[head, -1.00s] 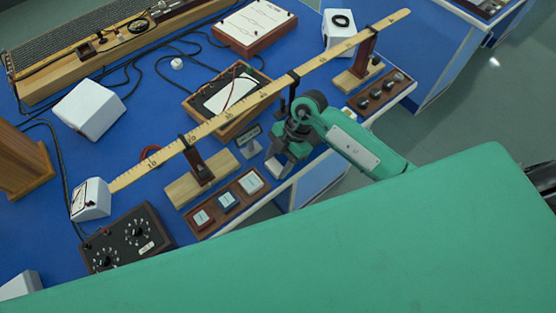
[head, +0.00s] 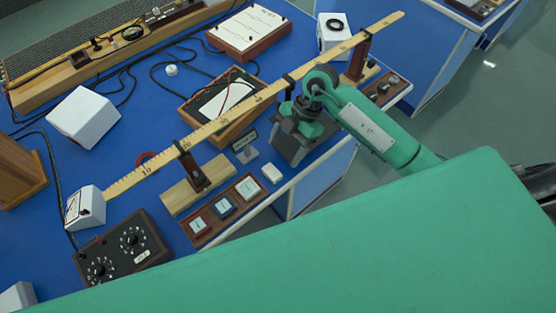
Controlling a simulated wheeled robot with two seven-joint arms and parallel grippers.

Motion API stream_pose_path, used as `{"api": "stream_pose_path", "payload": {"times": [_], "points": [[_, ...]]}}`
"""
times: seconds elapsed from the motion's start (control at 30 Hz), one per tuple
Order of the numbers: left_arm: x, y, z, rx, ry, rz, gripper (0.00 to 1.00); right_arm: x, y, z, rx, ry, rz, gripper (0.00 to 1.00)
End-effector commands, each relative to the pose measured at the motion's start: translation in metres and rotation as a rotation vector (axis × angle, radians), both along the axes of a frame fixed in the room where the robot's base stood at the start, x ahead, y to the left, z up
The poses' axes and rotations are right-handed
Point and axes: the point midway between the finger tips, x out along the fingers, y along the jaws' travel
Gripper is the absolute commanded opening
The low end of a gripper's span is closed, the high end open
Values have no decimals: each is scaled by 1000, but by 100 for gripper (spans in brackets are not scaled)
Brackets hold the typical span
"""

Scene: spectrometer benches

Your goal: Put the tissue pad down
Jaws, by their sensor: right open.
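A small white block, which looks like the tissue pad (head: 271,173), lies on the blue bench just past the right end of the wooden tray (head: 186,231). My right gripper (head: 291,150) is open, above the bench to the right of the pad and apart from it in the picture. Its grey fingers point down toward the bench and partly hide each other. My left gripper is not in view.
The tray holds several small labelled boxes (head: 223,206). A small sign (head: 244,142) stands beside my right gripper. A long wooden ruler (head: 232,117) on stands runs behind it. A black dial box (head: 124,249) sits at lower left. The bench's front edge is close.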

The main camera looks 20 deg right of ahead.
Motion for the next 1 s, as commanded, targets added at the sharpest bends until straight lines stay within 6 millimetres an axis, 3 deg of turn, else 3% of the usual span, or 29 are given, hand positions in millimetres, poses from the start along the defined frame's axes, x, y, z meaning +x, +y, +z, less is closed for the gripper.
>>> {"api": "stream_pose_path", "payload": {"times": [0.1,0.3,0.87,1.0], "points": [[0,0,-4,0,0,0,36,4,-11,19,-1,-2,-1,71],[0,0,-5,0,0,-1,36,7,-20,36,-1,0,0,71],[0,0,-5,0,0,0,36,7,-20,38,1,1,0,71],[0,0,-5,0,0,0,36,6,-10,40,55,-16,13,71]]}}
